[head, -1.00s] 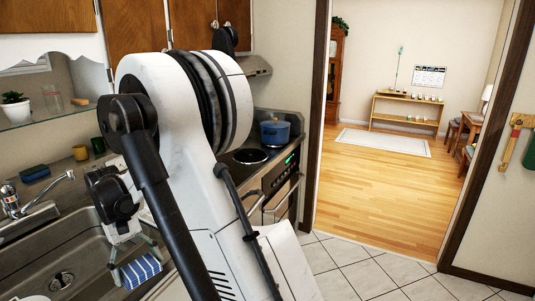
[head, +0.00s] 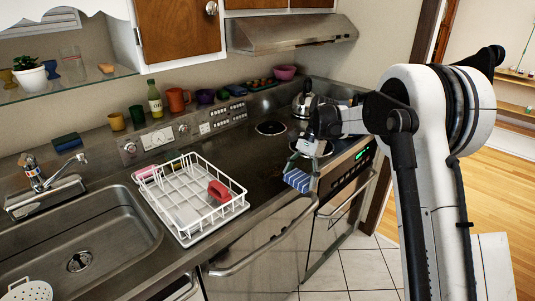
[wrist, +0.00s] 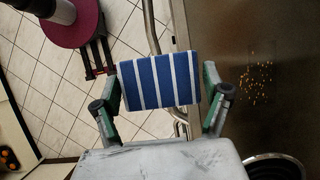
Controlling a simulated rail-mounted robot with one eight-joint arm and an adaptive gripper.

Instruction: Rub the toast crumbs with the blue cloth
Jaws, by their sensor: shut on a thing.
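The blue cloth (wrist: 160,82) with white stripes is held between the two fingers of my gripper (wrist: 160,98). In the head view the cloth (head: 298,180) hangs below my gripper (head: 303,163), at the front edge of the counter by the hob. In the wrist view the cloth appears over the floor and the front rail, left of the dark counter top. The toast crumbs (wrist: 256,83) are a scatter of small orange bits on that dark surface, to the right of the cloth and apart from it.
A hob coil (wrist: 273,166) lies near the crumbs. A white dish rack (head: 190,200) holding a red item stands left of my gripper, beside the sink (head: 75,235). Cups and a bottle (head: 154,98) line the back. A stool (wrist: 75,22) stands on the floor.

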